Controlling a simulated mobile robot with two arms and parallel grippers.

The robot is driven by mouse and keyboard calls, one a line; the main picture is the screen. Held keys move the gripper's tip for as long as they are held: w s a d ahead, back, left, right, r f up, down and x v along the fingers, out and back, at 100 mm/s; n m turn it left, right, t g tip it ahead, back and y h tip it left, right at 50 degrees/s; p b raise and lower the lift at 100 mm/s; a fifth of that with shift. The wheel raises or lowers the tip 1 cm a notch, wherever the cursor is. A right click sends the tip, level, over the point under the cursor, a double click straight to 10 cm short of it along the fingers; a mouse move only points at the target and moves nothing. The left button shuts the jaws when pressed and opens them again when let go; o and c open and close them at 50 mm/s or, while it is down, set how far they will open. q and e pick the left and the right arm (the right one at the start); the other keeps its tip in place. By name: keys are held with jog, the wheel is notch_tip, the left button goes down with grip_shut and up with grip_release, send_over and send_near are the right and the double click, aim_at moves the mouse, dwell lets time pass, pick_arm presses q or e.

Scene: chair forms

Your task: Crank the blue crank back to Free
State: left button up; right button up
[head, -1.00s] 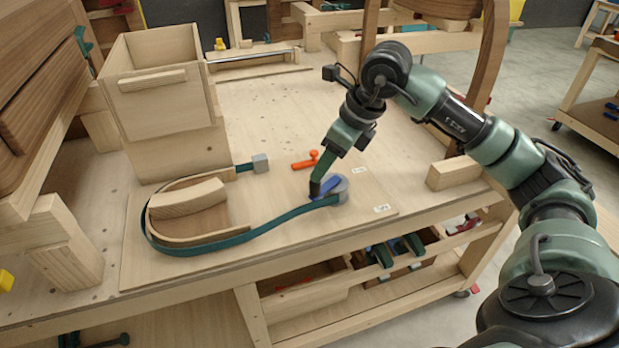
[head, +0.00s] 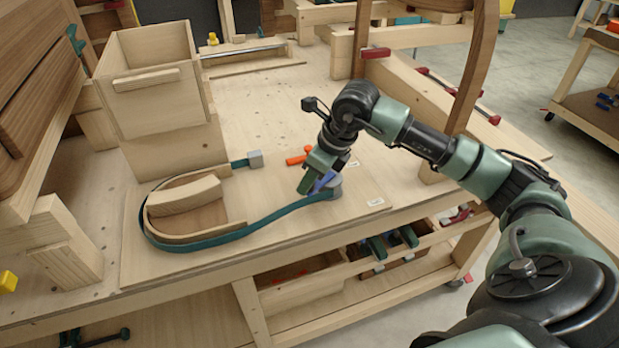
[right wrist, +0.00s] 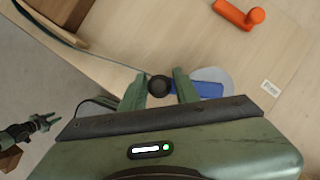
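The blue crank (head: 325,181) sits on a grey round hub (head: 336,190) at the front right of the pale board. A teal strap (head: 262,222) runs from the hub round a curved wooden form (head: 188,193). In the right wrist view the crank's blue arm (right wrist: 210,90) points left from the hub to a black knob (right wrist: 160,85). My right gripper (right wrist: 160,88) has one finger on each side of the knob, closed up against it. In the head view the right gripper (head: 312,183) partly covers the crank. A small dark forked gripper, apparently my left (right wrist: 47,122), shows in the wrist view.
An orange lever (head: 299,158) lies on the board behind the crank. A white label (head: 376,202) is right of the hub; its text is too small to read. A tall wooden box (head: 160,100) stands back left. The table behind the lever is mostly clear.

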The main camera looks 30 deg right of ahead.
grip_shut()
jog(key=shift+r, duration=0.1)
dwell(1.1)
